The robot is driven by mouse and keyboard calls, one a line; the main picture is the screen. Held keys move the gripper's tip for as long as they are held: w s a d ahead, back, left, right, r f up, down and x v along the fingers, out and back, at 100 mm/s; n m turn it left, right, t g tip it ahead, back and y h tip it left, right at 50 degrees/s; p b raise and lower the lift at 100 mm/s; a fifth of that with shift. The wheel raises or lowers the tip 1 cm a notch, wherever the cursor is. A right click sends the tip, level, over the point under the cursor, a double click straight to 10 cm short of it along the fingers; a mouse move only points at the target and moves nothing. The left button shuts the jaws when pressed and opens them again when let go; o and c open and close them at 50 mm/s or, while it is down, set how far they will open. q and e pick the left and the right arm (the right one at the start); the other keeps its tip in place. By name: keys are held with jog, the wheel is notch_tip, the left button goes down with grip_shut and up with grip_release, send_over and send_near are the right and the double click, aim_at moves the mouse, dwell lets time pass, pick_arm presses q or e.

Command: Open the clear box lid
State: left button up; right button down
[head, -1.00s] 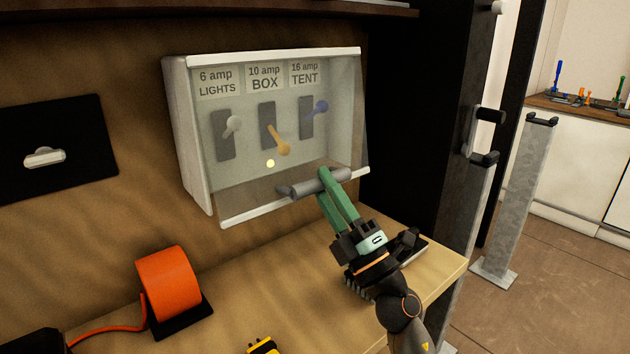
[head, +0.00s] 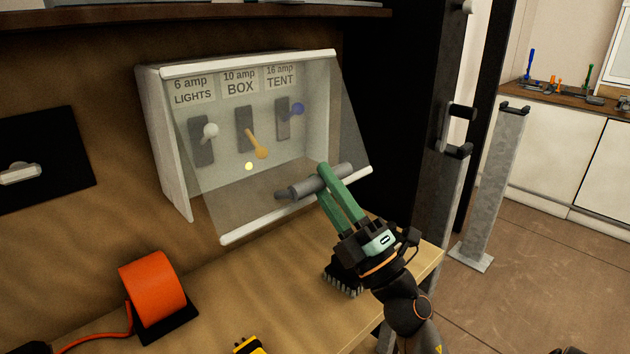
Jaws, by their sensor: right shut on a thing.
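The clear box lid (head: 215,180) is hinged along the top of a white wall box (head: 165,145). Its lower edge is swung outward, away from the box, so the lid is partly open. A grey cylindrical handle (head: 305,187) sits at the lid's lower edge. My right gripper (head: 325,180) has its green fingers shut on this handle. Behind the lid are three switches: a white one (head: 209,131) under LIGHTS, an orange one (head: 259,148) under BOX and a blue one (head: 296,109) under TENT. My left gripper is not in view.
A wooden bench (head: 215,300) lies below the box. On it stand an orange reel (head: 153,288) and a yellow-and-black item (head: 250,345). A dark shelf (head: 200,18) runs above the box. A grey post (head: 493,185) stands at right on open floor.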

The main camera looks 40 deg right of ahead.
jog(key=shift+s+r, duration=0.2)
jog(key=shift+s, duration=0.1)
jog(key=shift+s+d+r+p, duration=0.15)
jog(key=shift+s+r+p, duration=1.6)
jog(key=shift+r, duration=0.25)
